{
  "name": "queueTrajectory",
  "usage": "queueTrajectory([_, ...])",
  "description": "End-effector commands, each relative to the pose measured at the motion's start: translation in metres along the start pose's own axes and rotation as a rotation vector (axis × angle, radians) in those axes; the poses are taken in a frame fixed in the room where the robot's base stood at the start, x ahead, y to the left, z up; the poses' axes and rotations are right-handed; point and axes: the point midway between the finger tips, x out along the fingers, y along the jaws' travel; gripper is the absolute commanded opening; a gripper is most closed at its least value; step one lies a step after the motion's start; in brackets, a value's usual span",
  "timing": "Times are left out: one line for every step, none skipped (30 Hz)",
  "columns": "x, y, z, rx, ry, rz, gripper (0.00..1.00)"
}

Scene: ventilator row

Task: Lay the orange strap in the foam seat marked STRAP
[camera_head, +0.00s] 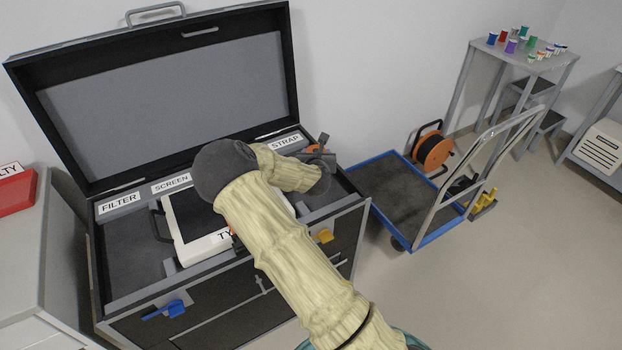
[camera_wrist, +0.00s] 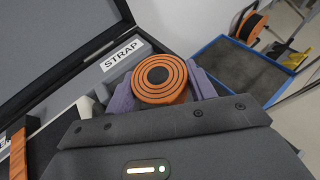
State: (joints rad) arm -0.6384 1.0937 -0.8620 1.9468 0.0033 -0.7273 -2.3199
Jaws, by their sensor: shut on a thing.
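The orange strap (camera_wrist: 160,78) is a round coil with a dark centre. My gripper (camera_wrist: 163,88) is shut on it, with a purple finger on each side. In the head view only a little of the strap (camera_head: 313,149) shows past my wrist. The open case (camera_head: 350,205) has foam seats labelled FILTER, SCREEN and STRAP. The STRAP label (camera_head: 286,142) is at the right of the back row, and it also shows in the wrist view (camera_wrist: 122,55). My gripper holds the coil just right of this label. The STRAP seat itself is hidden behind my arm and gripper.
The raised lid (camera_head: 170,95) rises behind the seats. A blue-edged trolley (camera_head: 400,190) stands right of the case, with an orange cable reel (camera_head: 433,151) beside it.

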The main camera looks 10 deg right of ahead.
Motion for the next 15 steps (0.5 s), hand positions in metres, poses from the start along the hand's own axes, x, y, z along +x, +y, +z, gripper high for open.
queueTrajectory([0.002, 0.0, -0.004, 0.0, 0.001, 0.0, 0.31])
queueTrajectory([0.003, 0.0, -0.007, 0.0, 0.002, -0.001, 0.31])
queueTrajectory([0.005, -0.001, -0.012, -0.001, 0.002, -0.001, 0.31])
queueTrajectory([0.007, -0.001, -0.016, -0.001, 0.003, -0.002, 0.31])
queueTrajectory([0.009, -0.001, -0.021, -0.002, 0.003, -0.002, 0.31])
queueTrajectory([0.012, -0.001, -0.029, -0.001, 0.003, -0.002, 0.31])
queueTrajectory([0.014, -0.001, -0.034, -0.001, 0.003, -0.001, 0.31])
queueTrajectory([0.016, -0.001, -0.039, -0.001, 0.003, -0.001, 0.31])
queueTrajectory([0.019, -0.001, -0.045, -0.001, 0.003, -0.001, 0.31])
queueTrajectory([0.02, -0.001, -0.049, -0.001, 0.002, -0.001, 0.31])
queueTrajectory([0.022, -0.001, -0.052, 0.0, 0.002, -0.001, 0.31])
queueTrajectory([0.023, -0.002, -0.055, 0.0, 0.0, -0.002, 0.31])
queueTrajectory([0.024, -0.002, -0.057, 0.001, 0.0, -0.002, 0.31])
queueTrajectory([0.024, -0.002, -0.057, 0.001, 0.0, -0.002, 0.31])
queueTrajectory([0.024, -0.002, -0.057, 0.001, -0.001, -0.002, 0.31])
